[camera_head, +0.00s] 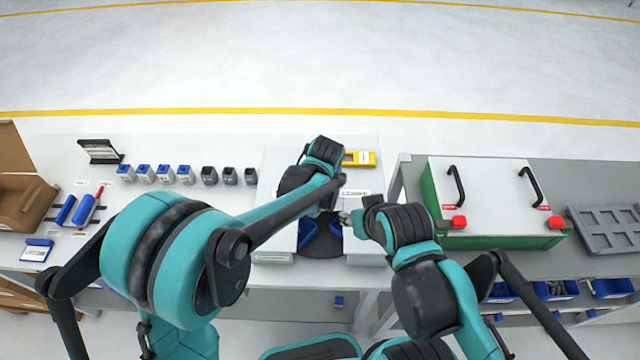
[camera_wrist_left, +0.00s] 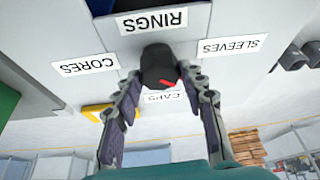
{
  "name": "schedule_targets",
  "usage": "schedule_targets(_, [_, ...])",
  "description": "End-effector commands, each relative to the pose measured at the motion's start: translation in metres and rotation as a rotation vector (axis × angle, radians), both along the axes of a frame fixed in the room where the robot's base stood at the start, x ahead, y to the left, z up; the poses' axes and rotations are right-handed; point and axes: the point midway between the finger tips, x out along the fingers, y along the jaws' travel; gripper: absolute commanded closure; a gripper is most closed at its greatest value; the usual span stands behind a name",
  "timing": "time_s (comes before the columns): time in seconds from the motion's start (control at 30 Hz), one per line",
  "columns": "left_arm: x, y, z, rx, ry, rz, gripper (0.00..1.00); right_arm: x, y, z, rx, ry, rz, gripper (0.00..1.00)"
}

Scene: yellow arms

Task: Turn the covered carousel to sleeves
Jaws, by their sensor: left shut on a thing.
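The white covered carousel (camera_head: 275,250) stands mid-bench in the head view. Blue bins (camera_head: 307,232) and a dark round turntable (camera_head: 322,252) show in its front opening. In the left wrist view, the black knob (camera_wrist_left: 157,62) with a red pointer mark is on a white face. Labels around it read RINGS (camera_wrist_left: 153,20), SLEEVES (camera_wrist_left: 232,46), CORES (camera_wrist_left: 85,66) and CAPS (camera_wrist_left: 163,98). The mark lies toward the lower right, between CAPS and SLEEVES. My left gripper (camera_wrist_left: 162,78) is shut on the knob. My right gripper (camera_head: 346,218) is at the carousel's right front; its fingers are unclear.
Blue and dark cups (camera_head: 165,174) line the bench to the left. A green-sided box (camera_head: 490,195) with black handles and red knobs stands right, beside a grey tray (camera_head: 608,230). My arms hide much of the front.

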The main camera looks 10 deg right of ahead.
Motion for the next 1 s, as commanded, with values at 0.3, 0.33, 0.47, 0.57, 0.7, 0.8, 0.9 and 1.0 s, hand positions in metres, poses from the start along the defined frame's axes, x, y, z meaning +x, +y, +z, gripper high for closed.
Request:
schedule_targets(0.3, [-0.0006, -0.0011, -0.0008, 0.001, 0.001, 0.157, 1.00, 0.0000, 0.0000, -0.0046, 0.000, 0.000, 0.000, 0.60])
schedule_targets(0.33, [-0.0007, -0.0013, -0.0009, 0.001, 0.002, 0.173, 1.00, 0.0000, 0.0000, -0.0049, 0.000, 0.000, 0.000, 0.60])
schedule_targets(0.47, [-0.0007, -0.0021, -0.0008, 0.001, 0.002, 0.236, 1.00, 0.0000, 0.0000, -0.0062, 0.000, 0.000, 0.000, 0.60])
schedule_targets(0.57, [-0.0006, -0.0022, -0.0010, 0.001, 0.002, 0.287, 1.00, 0.0000, 0.0000, -0.0072, 0.000, 0.000, 0.000, 0.60])
schedule_targets(0.7, [-0.0003, -0.0024, -0.0009, 0.001, 0.002, 0.358, 1.00, 0.0000, 0.0000, -0.0086, 0.000, 0.000, 0.000, 0.60])
schedule_targets(0.8, [-0.0006, -0.0028, -0.0008, 0.001, 0.002, 0.407, 1.00, 0.0000, 0.0000, -0.0095, 0.000, 0.000, 0.000, 0.60])
schedule_targets(0.9, [-0.0005, -0.0033, -0.0008, 0.000, 0.002, 0.457, 1.00, 0.0000, 0.0000, -0.0102, 0.000, 0.000, 0.000, 0.60])
schedule_targets(1.0, [-0.0003, -0.0036, -0.0009, 0.002, 0.002, 0.503, 1.00, 0.0000, 0.0000, -0.0110, 0.000, 0.000, 0.000, 0.60])
